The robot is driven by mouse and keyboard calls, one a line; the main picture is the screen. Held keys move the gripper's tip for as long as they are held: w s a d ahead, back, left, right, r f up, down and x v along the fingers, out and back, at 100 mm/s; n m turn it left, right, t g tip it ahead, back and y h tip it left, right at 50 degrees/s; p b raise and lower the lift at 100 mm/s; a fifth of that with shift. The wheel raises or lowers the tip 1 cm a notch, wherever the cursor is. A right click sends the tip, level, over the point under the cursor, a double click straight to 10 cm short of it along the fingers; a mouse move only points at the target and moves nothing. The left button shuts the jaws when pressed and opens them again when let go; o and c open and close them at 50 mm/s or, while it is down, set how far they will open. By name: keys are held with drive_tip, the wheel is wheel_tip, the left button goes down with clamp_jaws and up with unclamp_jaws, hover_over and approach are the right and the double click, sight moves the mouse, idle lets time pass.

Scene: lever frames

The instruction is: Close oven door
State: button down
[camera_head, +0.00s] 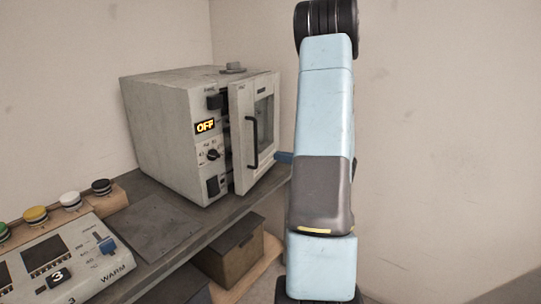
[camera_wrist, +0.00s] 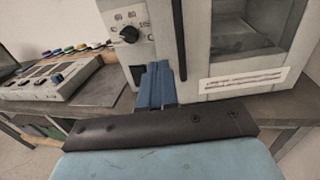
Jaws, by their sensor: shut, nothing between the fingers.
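The grey oven (camera_head: 165,130) stands on the bench at the back. Its door (camera_head: 241,165), with a window and a black handle (camera_head: 252,142), stands ajar, with a dark gap along its left edge in the head view. The oven display reads OFF. My gripper (camera_head: 284,157) is at the right of the door in the head view, mostly hidden behind my arm. In the wrist view my blue gripper fingers (camera_wrist: 156,75) are shut and empty, in front of the lower door area near the handle (camera_wrist: 179,40). Whether they touch the door is unclear.
A control panel (camera_head: 65,262) with a blue lever and several coloured buttons (camera_head: 70,201) sits at the left of the bench (camera_head: 205,215). A flat plate lies before the oven. A brown box (camera_head: 230,250) is underneath. Walls stand behind.

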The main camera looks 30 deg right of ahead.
sight(242, 149)
drive_tip(key=x, duration=1.2)
drive_tip(key=shift+w+a, duration=0.25)
drive_tip(key=shift+w, duration=0.05)
drive_tip(key=shift+d+r, duration=0.1)
